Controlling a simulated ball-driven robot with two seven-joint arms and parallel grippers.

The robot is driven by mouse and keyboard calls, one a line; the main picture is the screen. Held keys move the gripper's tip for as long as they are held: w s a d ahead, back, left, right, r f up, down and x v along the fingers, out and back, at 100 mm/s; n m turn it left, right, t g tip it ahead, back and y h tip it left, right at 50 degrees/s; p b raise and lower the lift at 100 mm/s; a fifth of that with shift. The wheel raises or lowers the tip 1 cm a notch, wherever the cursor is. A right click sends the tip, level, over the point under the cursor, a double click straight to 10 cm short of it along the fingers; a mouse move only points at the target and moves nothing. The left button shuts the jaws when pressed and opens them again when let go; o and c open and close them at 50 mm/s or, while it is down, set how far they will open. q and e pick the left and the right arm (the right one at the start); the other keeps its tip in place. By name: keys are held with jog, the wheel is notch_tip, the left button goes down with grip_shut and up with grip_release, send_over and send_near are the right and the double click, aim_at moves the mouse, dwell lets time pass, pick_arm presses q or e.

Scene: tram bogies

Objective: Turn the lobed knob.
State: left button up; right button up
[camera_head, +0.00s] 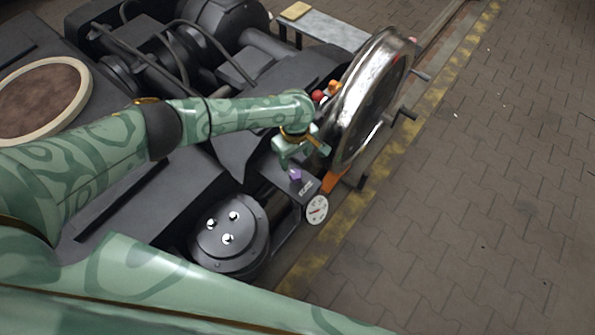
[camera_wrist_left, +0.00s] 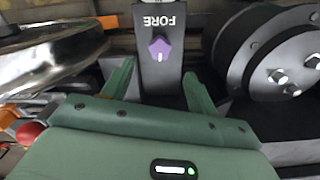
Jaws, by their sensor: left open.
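The lobed knob (camera_head: 295,175) is small and purple and sits on a dark grey panel (camera_head: 309,190) with white lettering. In the left wrist view the knob (camera_wrist_left: 159,47) shows below the upside-down word FORE, with a pale mark on it. My left gripper (camera_head: 299,160) is just above the knob in the head view. The knob is apart from both fingers. My right gripper is not in view.
A large shiny wheel (camera_head: 357,97) stands close beside my left gripper. A red ball-shaped knob (camera_head: 318,96) is near it. A round dial (camera_head: 317,210) and a dark bolted drum (camera_head: 230,234) are near the panel. The paved floor (camera_head: 480,200) at the right is clear.

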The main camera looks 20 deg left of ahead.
aim_at(296, 174)
pick_arm(q)
notch_tip(296, 174, down, 9)
jog(key=b, duration=0.4)
jog(key=shift+r, duration=0.15)
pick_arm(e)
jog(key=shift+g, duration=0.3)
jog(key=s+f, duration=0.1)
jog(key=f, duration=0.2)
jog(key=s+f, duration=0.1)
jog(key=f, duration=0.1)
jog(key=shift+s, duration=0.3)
pick_arm(q)
jog(key=shift+r, duration=0.1)
jog(key=c, duration=1)
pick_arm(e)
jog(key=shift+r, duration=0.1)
